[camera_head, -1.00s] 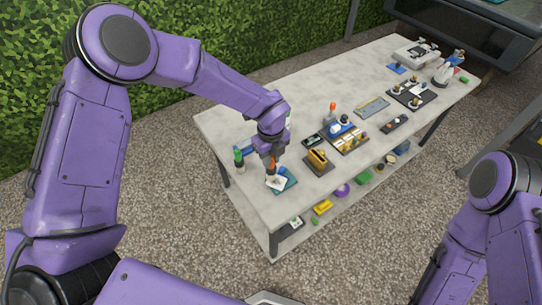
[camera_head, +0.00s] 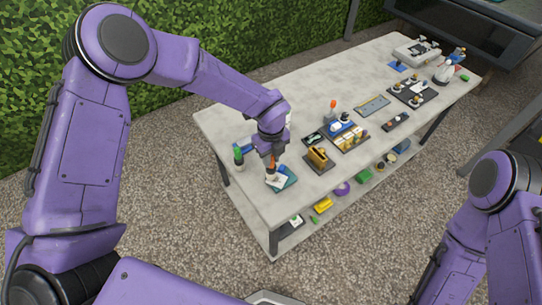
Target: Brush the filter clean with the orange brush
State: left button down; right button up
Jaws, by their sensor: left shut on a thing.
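My left gripper (camera_head: 271,157) points down over the near left corner of the table and is shut on the orange brush (camera_head: 271,167). The brush is small in view and partly covered by the gripper. Just below it lies the white filter (camera_head: 278,181), on a teal mat (camera_head: 291,177). The brush's lower end is at or just above the filter; I cannot tell if they touch. My right arm shows at the right edge, but its gripper is out of view.
A green-topped bottle (camera_head: 238,157) stands left of the gripper. A yellow-and-dark holder (camera_head: 317,158) stands to the right, with a tray of yellow items (camera_head: 350,138) beyond. The grey table (camera_head: 300,93) has clear room at the back. Several items lie on the lower shelf.

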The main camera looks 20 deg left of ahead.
pick_arm(q)
jog(key=shift+f, duration=0.25)
jog(key=shift+b, duration=0.8)
jog(key=shift+r+p, duration=2.35)
jog(key=shift+r, duration=1.25)
jog(key=shift+f, duration=0.1)
